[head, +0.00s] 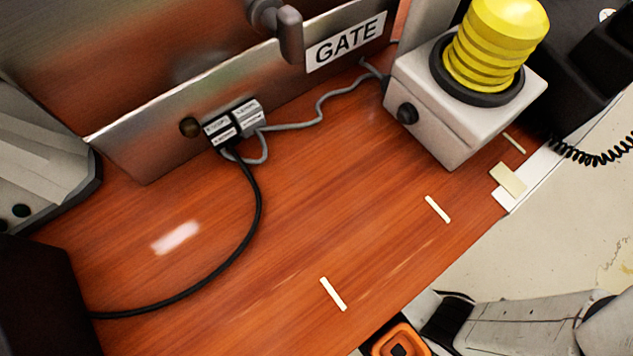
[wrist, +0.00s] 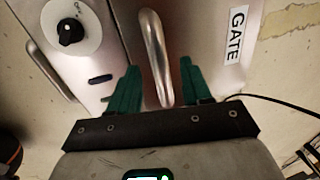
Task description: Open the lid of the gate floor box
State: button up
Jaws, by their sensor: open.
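The gate floor box shows in the wrist view as a bare metal lid (wrist: 205,25) with a "GATE" label (wrist: 236,33). A rounded metal bar handle (wrist: 154,50) stands on it. My gripper (wrist: 160,64) is open, with one green finger on each side of the handle; whether either finger touches it I cannot tell. The lid looks shut. In the head view, a metal front with a "GATE" label (head: 346,42) and a dark handle (head: 290,36) shows at the top; my fingers are not visible there.
In the wrist view, a metal panel with a black knob (wrist: 71,31) lies left of the lid. A thin black cable (wrist: 270,101) runs at the right. In the head view, a yellow beacon (head: 495,45) on a white box stands on the wooden top (head: 330,210), beside cables.

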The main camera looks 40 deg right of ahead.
jog(key=shift+w+f, duration=0.15)
jog(key=shift+f, duration=0.7)
grip_shut()
